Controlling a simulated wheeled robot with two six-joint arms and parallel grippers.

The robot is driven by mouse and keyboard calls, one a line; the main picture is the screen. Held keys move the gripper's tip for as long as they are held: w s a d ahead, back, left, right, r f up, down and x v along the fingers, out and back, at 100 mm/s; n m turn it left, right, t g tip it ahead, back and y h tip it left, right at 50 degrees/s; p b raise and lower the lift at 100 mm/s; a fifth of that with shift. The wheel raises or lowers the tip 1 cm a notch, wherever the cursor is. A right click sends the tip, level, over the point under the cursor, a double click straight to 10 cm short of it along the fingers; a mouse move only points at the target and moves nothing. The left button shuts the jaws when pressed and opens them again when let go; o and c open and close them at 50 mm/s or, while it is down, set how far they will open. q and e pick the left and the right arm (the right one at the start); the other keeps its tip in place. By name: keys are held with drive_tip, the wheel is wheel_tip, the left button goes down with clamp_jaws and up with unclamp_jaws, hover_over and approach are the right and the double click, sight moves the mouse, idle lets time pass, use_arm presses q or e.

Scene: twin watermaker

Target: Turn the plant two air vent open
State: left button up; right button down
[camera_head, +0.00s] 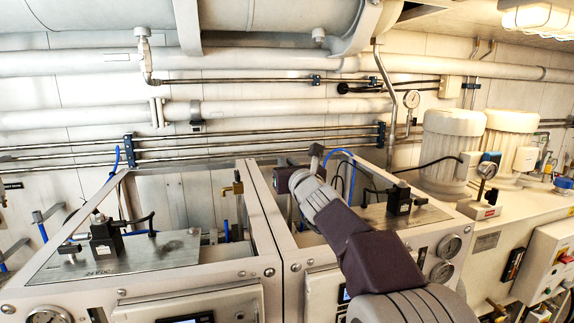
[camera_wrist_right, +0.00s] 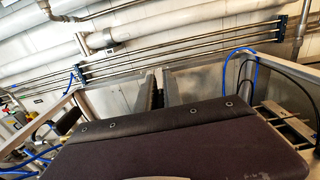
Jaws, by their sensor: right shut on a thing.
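My right arm reaches from the lower right into the frame of the right-hand unit in the head view. Its right gripper (camera_head: 316,153) is at the back of that unit, with the fingers close together. The air vent there is hidden behind the gripper and wrist, so I cannot see its handle angle. In the right wrist view, the gripper's dark body covers the lower half, and its narrow fingers (camera_wrist_right: 158,90) point away, nearly together. A similar brass valve (camera_head: 237,188) stands upright in the left-hand unit, apart from my gripper. My left gripper is not in view.
Metal frame beams (camera_head: 262,215) stand between the two units. A black fitting (camera_head: 104,240) sits on the left unit's plate, and another (camera_head: 399,198) on the right one's. Blue hoses and steel pipes (camera_head: 260,135) run behind. White motors (camera_head: 452,150) stand at right.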

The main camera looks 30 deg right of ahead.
drive_tip(key=a+n+g+y+p, duration=0.1)
drive_tip(key=n+g+y+p, duration=0.1)
drive_tip(key=n+y+p, duration=0.2)
drive_tip(key=a+n+g+y+p, duration=0.1)
drive_tip(key=n+g+y+p, duration=0.1)
drive_tip(key=n+y+p, duration=0.3)
drive_tip(key=s+n+g+y+p, duration=0.1)
drive_tip(key=n+g+y+p, duration=0.2)
drive_tip(key=y+p, duration=0.6)
drive_tip(key=shift+a+f+n+y+p, duration=0.25)
drive_tip(key=shift+a+n+y+p, duration=0.15)
drive_tip(key=shift+n, duration=0.3)
drive_tip(key=shift+s, duration=0.1)
drive_tip(key=c, duration=1.5)
unclamp_jaws()
drive_tip(key=shift+a, duration=0.1)
drive_tip(key=shift+w+a, duration=0.15)
drive_tip(key=shift+w, duration=0.1)
